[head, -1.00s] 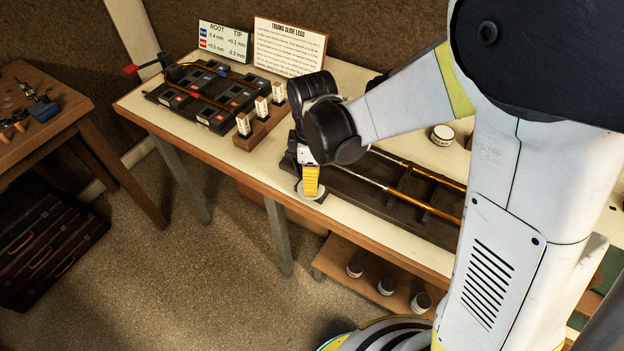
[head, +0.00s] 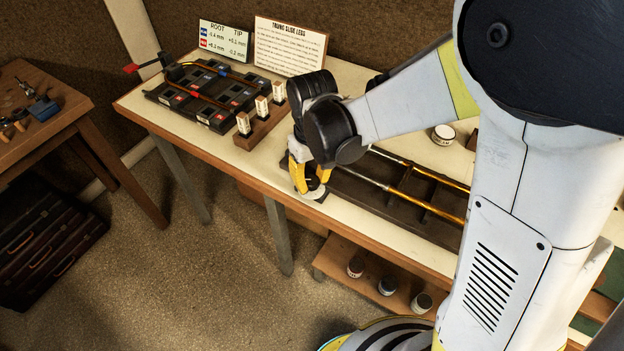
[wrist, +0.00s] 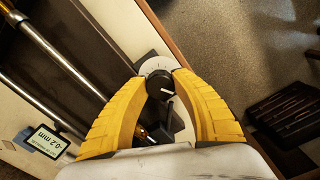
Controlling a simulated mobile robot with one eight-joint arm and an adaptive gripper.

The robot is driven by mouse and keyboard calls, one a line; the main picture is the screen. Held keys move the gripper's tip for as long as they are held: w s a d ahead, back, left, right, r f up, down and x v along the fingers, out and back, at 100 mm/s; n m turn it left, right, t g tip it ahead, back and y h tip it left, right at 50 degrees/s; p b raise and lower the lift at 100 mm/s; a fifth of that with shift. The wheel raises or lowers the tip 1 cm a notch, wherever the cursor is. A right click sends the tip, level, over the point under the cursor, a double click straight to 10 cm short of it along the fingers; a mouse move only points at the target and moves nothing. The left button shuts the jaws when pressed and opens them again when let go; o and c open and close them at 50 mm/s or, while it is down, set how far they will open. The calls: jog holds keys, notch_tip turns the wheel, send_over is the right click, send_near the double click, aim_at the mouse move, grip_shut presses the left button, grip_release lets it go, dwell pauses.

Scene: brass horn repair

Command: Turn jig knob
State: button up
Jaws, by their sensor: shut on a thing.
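The jig knob (wrist: 160,86) is dark and round with a pale pointer line. It sits on a pale round dial plate (wrist: 157,65) at the end of the dark jig (head: 352,191). My gripper (wrist: 160,79) has a yellow finger on each side of the knob and is shut on it. In the head view, my gripper (head: 311,188) points down at the jig's left end, near the bench's front edge; its fingers and wrist hide most of the knob there. A small display (wrist: 45,143) beside the jig reads -0.2 mm in the wrist view.
Brass and silver tubes (head: 405,192) lie along the jig. A wooden block with small labelled pieces (head: 262,122) and a dark slotted tray (head: 212,120) stand left of my gripper. Two signs stand behind. Bare bench top (head: 345,75) shows at the back.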

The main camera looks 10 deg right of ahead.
aim_at(311, 180)
jog(key=m, duration=0.6)
jog(key=shift+s, duration=0.1)
jog(key=m, duration=0.5)
jog(key=shift+a+m, duration=0.15)
jog(key=shift+m, duration=0.25)
jog(key=o, duration=1.2)
notch_tip(311, 180, up, 12)
